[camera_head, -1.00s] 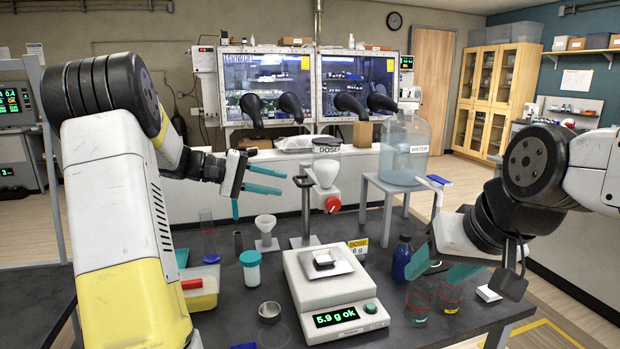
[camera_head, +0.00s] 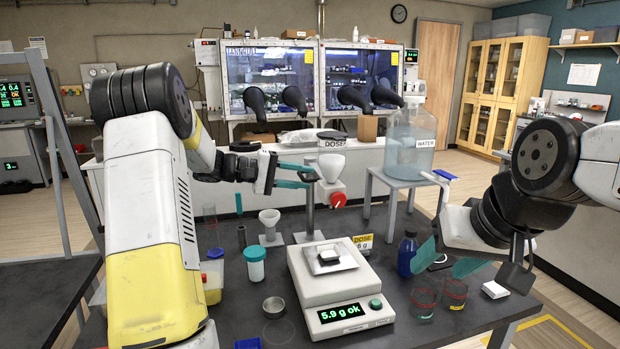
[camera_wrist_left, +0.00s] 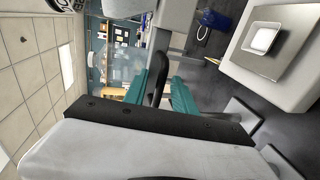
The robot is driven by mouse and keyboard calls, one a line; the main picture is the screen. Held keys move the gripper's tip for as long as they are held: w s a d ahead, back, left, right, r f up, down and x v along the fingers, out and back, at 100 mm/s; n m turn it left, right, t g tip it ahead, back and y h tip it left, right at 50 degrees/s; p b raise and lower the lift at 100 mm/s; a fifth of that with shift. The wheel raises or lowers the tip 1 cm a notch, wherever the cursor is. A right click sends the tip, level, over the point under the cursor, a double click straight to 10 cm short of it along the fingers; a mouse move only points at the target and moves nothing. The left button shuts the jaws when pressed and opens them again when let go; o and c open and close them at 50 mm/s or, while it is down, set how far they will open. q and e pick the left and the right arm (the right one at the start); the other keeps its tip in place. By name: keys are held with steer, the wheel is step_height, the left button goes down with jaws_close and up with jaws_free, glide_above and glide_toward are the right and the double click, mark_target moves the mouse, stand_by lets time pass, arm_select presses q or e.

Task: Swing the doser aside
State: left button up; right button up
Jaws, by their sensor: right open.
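The doser (camera_head: 331,165) is a white funnel-shaped hopper with a "DOSE" label and a red knob (camera_head: 338,199). It is on a grey post and sits above the white balance (camera_head: 338,283), which reads "5.9 g ok". My left gripper (camera_head: 306,176) has its teal fingers apart at the doser's left side, reaching its side arm. In the left wrist view a dark bar (camera_wrist_left: 159,78) shows between the teal fingers; contact cannot be told. My right gripper (camera_head: 447,262) is open and empty at the right, above the table near the beakers.
A large water bottle (camera_head: 410,140) stands on a grey stand (camera_head: 400,182) behind right. A blue bottle (camera_head: 406,254), beakers (camera_head: 421,301), a funnel (camera_head: 269,219), a teal-lidded jar (camera_head: 256,268) and a metal cup (camera_head: 274,306) crowd the dark table.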

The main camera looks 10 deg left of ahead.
arm_select(q)
steer(key=shift+c, duration=0.2)
jaws_close()
stand_by(1.1)
